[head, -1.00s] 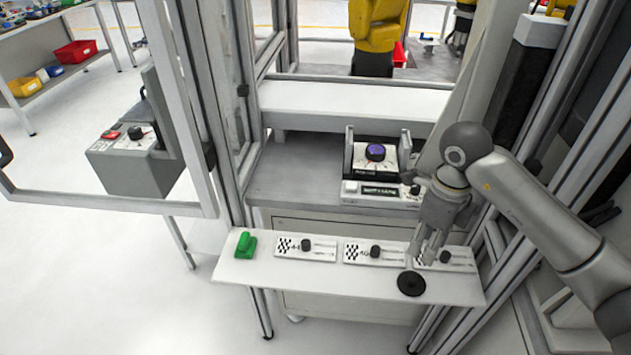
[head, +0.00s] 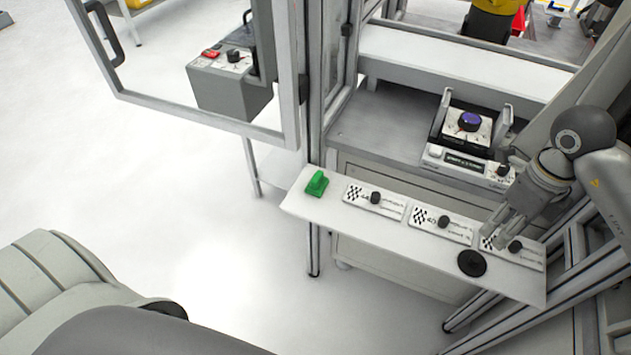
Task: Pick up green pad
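The green pad (head: 316,184) lies at the left end of the narrow white shelf (head: 300,205), with a raised part on top. My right gripper (head: 499,232) hangs over the right part of the shelf, far to the right of the green pad. Its fingers point down near the rightmost checkered card, and they look apart with nothing seen between them. At the lower left a large grey part of my own body shows. My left gripper is not in view.
Several checkered cards with black knobs (head: 375,198) lie along the shelf. A round black disc (head: 472,263) lies at its front right. Behind stands a device with a purple knob (head: 470,121). A framed door with a grey control box (head: 230,85) stands left. Floor in front is clear.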

